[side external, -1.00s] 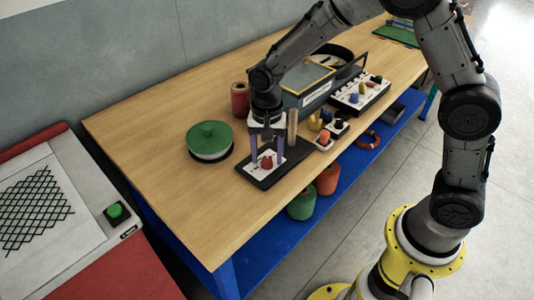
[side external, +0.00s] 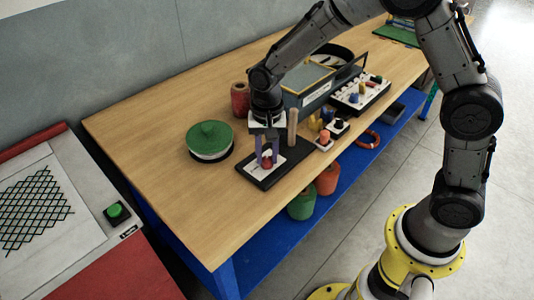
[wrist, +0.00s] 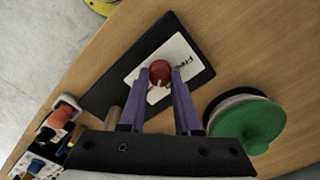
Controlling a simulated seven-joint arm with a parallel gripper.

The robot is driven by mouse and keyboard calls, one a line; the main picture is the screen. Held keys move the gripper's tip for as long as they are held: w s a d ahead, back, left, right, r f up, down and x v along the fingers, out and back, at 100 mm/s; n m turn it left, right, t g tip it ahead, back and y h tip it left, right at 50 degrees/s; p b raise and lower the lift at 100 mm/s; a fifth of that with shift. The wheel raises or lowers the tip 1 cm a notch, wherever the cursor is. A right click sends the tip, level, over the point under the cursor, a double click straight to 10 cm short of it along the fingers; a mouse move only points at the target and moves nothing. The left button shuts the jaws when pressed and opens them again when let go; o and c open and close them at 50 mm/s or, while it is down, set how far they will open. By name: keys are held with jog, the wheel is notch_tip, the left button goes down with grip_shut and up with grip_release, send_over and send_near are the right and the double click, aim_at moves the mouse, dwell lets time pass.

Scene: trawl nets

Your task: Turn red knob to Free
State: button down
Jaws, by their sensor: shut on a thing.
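The red knob (wrist: 160,72) sits on a white label plate (wrist: 181,52) on a black base board (wrist: 118,73). The word "Free" is printed on the plate to the right of the knob in the wrist view. My gripper (wrist: 161,82) has its two purple fingers on either side of the knob, shut on it. In the side external view, my gripper (side external: 267,162) points down onto the plate, and the fingers partly hide the red knob (side external: 267,162). A pale mark shows on the knob, but its exact pointing is hard to tell.
A green-lidded pot (side external: 209,140) stands left of the board. A wooden peg (side external: 292,127) stands close behind my gripper, with small colored knobs and a panel (side external: 360,94) to the right. A red spool (side external: 240,99) is behind. The table (side external: 190,215) is clear in front.

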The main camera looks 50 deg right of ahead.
jog(key=n, duration=2.2)
jog(key=shift+r+n, duration=0.1)
jog(key=shift+n, duration=0.2)
dwell(0.4)
jog(key=c, duration=0.6)
grip_release()
